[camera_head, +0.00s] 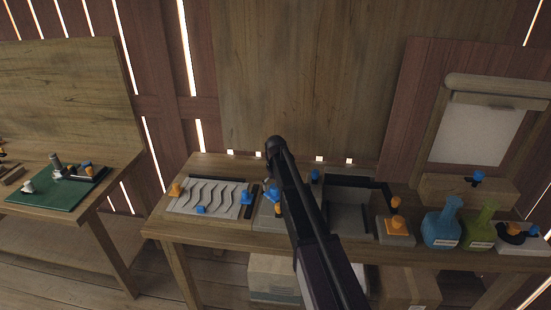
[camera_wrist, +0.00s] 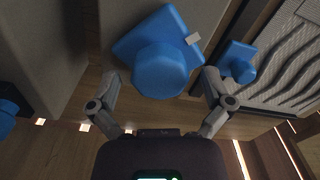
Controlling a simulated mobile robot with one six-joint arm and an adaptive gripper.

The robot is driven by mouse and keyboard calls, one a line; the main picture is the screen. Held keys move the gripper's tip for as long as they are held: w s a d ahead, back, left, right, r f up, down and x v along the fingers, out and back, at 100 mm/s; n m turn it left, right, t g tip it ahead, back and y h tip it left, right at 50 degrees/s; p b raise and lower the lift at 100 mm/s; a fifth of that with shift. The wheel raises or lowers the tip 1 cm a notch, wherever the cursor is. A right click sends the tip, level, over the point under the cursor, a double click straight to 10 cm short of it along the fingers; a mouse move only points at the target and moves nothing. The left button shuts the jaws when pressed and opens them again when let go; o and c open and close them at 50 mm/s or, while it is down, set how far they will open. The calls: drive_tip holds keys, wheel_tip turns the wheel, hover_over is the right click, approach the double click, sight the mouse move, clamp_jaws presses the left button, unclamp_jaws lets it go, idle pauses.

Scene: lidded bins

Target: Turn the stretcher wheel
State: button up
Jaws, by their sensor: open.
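A large blue faceted knob (camera_wrist: 160,70) on a blue diamond-shaped base (camera_wrist: 128,48) is in the middle of the wrist view. It may be the stretcher wheel; no label shows. My gripper (camera_wrist: 161,78) is open, with one finger on each side of the knob. Whether the fingers touch it I cannot tell. In the head view this blue part (camera_head: 272,193) shows beside my dark arm, which crosses the middle of the bench. The gripper itself cannot be made out there.
A smaller blue knob (camera_wrist: 238,62) sits close beside the right finger, by a wavy-grooved board (camera_head: 210,195). Another blue knob (camera_wrist: 7,118) is at the left edge. On the bench, a dark-edged tray (camera_head: 350,215), an orange knob block (camera_head: 396,226) and flasks (camera_head: 442,228) stand to the right.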

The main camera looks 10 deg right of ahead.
drive_tip(key=n, duration=1)
drive_tip(key=shift+n, duration=0.4)
drive_tip(key=n, duration=0.3)
drive_tip(key=shift+n, duration=0.3)
drive_tip(key=shift+r+n+p, duration=0.3)
drive_tip(key=shift+r, duration=0.05)
wheel_tip(320, 180, up, 13)
drive_tip(key=p, duration=1.3)
drive_tip(key=shift+r, duration=0.1)
drive_tip(key=shift+s, duration=0.1)
drive_tip(key=s+f+m+b, duration=0.2)
drive_tip(key=s+m, duration=0.5)
drive_tip(key=s, duration=0.7)
drive_tip(key=s+d+f+m+b, duration=0.1)
drive_tip(key=s+m, duration=0.6)
drive_tip(key=s, duration=0.8)
drive_tip(key=shift+f+m+b, duration=0.35)
drive_tip(key=shift+f+m, duration=0.05)
drive_tip(key=shift+f, duration=0.05)
